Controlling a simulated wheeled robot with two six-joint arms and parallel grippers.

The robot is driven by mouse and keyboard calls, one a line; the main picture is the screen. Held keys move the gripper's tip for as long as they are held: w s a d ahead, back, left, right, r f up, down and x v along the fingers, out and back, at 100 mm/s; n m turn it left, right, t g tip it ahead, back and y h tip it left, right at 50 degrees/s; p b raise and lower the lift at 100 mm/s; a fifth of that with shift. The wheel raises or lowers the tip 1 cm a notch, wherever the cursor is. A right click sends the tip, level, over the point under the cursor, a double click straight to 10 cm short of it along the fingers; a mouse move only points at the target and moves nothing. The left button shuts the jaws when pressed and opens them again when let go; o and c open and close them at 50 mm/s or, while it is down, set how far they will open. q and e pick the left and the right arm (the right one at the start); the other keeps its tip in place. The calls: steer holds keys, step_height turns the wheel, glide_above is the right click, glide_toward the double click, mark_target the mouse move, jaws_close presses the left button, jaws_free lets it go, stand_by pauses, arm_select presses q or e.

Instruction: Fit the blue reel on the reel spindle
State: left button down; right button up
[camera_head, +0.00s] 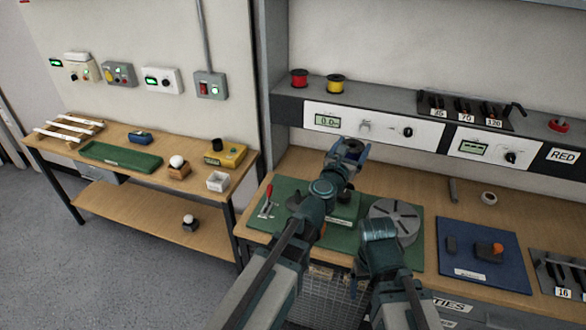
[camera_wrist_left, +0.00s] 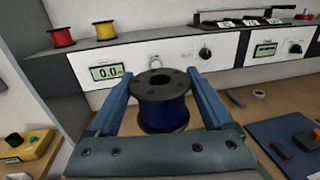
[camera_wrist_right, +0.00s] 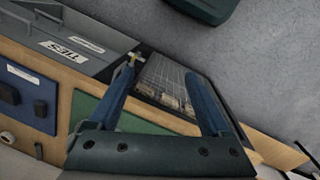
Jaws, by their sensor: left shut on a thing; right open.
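The blue reel (camera_wrist_left: 163,115) has dark flanges and a centre hole, and it stands upright between the fingers of my left gripper (camera_wrist_left: 162,95) in the left wrist view. In the head view the left gripper (camera_head: 348,152) holds the reel (camera_head: 350,146) up in front of the grey wall unit, above the bench. My right gripper (camera_wrist_right: 160,80) is open and empty in its wrist view, over the bench's front edge. I cannot single out the reel spindle for sure; a small grey fitting (camera_head: 365,126) sits on the white panel behind the reel.
Red (camera_head: 299,78) and yellow (camera_head: 335,84) reels stand on the ledge. A green mat (camera_head: 283,190) with a slotted grey disc (camera_head: 397,215) lies below the arms. A blue mat (camera_head: 463,262) lies at right. A wire basket (camera_wrist_right: 172,80) is under the bench.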

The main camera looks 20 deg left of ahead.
arm_select(q)
steer(key=w+a+f+y+b, duration=0.1)
steer(key=w+a+f+b, duration=0.3)
steer(key=a+f+b, duration=0.4)
arm_select(e)
steer(key=shift+o, duration=1)
step_height(320, 180, down, 8)
steer(key=shift+f+p, duration=0.25)
steer(key=shift+p, duration=0.1)
arm_select(q)
steer(key=n+y+b, duration=0.2)
steer(key=b, duration=0.6)
glide_above(297, 195)
steer(key=w, duration=0.1)
step_height(297, 195, down, 9)
steer(key=shift+r, duration=0.15)
arm_select(e)
step_height(297, 195, down, 8)
steer(key=shift+f, duration=0.2)
arm_select(q)
step_height(297, 195, down, 6)
steer(key=b, duration=0.6)
arm_select(e)
step_height(297, 195, down, 6)
steer(key=shift+w+r, duration=0.1)
